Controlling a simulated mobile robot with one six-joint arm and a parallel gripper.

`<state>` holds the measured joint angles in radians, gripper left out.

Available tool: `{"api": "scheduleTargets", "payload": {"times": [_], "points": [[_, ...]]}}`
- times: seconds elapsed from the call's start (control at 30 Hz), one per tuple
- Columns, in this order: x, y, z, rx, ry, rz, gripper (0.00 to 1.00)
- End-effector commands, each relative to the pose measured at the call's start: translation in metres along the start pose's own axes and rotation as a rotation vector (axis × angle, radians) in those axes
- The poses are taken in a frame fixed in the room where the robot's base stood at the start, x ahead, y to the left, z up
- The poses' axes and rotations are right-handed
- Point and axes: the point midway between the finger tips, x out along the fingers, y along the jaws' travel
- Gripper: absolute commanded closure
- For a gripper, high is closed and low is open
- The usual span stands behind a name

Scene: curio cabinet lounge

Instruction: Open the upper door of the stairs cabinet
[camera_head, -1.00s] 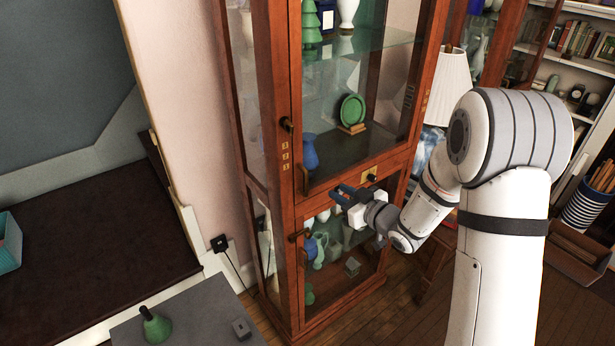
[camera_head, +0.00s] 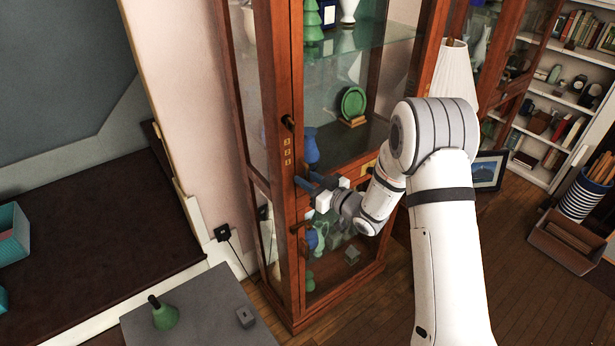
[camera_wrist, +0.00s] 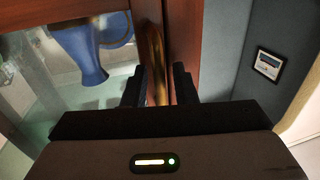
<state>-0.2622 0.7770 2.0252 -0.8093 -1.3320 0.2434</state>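The stairs cabinet (camera_head: 281,200) is a tall wooden cabinet with glass panes, and its upper door (camera_head: 345,160) looks shut. My gripper (camera_head: 307,184) is at the lower left corner of the upper door. In the wrist view the handle (camera_wrist: 154,52) runs between the two fingers of my gripper (camera_wrist: 158,86), with gaps showing, so the fingers are open around or just short of it.
A blue jug (camera_wrist: 80,50) and a green plate (camera_head: 352,103) stand behind the glass. The lower door's handle (camera_head: 300,227) is just below my gripper. A white lamp (camera_head: 455,75) stands right of the cabinet.

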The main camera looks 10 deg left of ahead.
Motion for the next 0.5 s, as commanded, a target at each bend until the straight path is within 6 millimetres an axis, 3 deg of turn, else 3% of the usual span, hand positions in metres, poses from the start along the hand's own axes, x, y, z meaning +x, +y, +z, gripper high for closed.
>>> {"api": "scheduleTargets", "payload": {"times": [0.2, 0.5], "points": [[0.0004, 0.0005, 0.0003, 0.0, 0.0, 0.001, 0.75], [-0.0001, 0.0009, 0.0002, 0.0, 0.0, 0.002, 0.98]]}}
